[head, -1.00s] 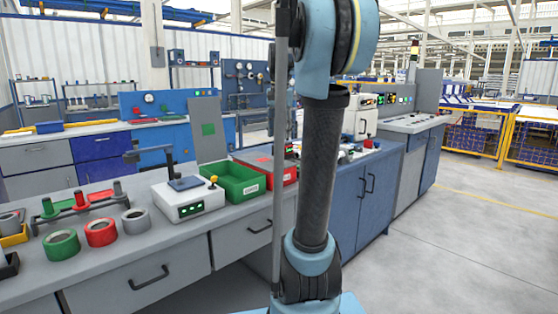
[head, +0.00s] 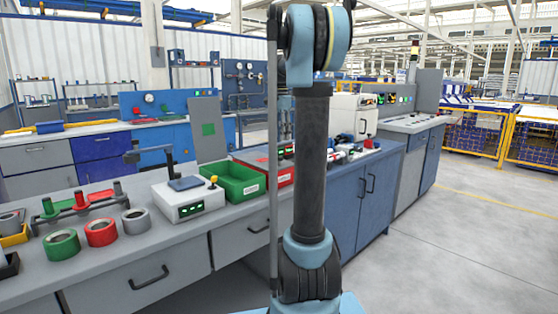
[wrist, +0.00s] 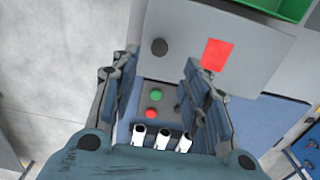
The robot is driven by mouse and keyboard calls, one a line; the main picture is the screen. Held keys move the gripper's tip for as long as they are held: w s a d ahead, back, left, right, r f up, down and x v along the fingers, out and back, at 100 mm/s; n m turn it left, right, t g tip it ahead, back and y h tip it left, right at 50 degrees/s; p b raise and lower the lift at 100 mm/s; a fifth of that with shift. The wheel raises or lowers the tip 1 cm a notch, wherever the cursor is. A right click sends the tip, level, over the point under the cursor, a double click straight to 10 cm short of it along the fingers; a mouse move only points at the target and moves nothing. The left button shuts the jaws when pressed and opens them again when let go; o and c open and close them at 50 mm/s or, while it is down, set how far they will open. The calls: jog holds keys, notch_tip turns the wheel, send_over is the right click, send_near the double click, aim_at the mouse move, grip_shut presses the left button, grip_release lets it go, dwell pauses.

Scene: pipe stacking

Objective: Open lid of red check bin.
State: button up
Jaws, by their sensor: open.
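The red check bin (head: 281,175) stands on the bench in the head view, partly hidden behind my arm. In the wrist view, its grey lid (wrist: 187,25) lies flat and closed, with a red square (wrist: 216,54) and a round dark knob (wrist: 159,47). My gripper (wrist: 160,68) is open and empty in the wrist view. Its two fingers point toward the lid's knob side, with the knob showing between and just beyond the tips. I cannot tell the height gap. The gripper is not visible in the head view.
The open green bin (head: 247,189) stands left of the red bin, its grey lid (head: 207,130) upright. A white device (head: 188,207) is further left. Open floor (head: 460,240) lies right.

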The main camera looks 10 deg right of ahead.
aim_at(280, 157)
notch_tip(280, 157, down, 11)
jog(key=shift+r, duration=0.15)
jog(key=shift+c, duration=0.4)
grip_shut()
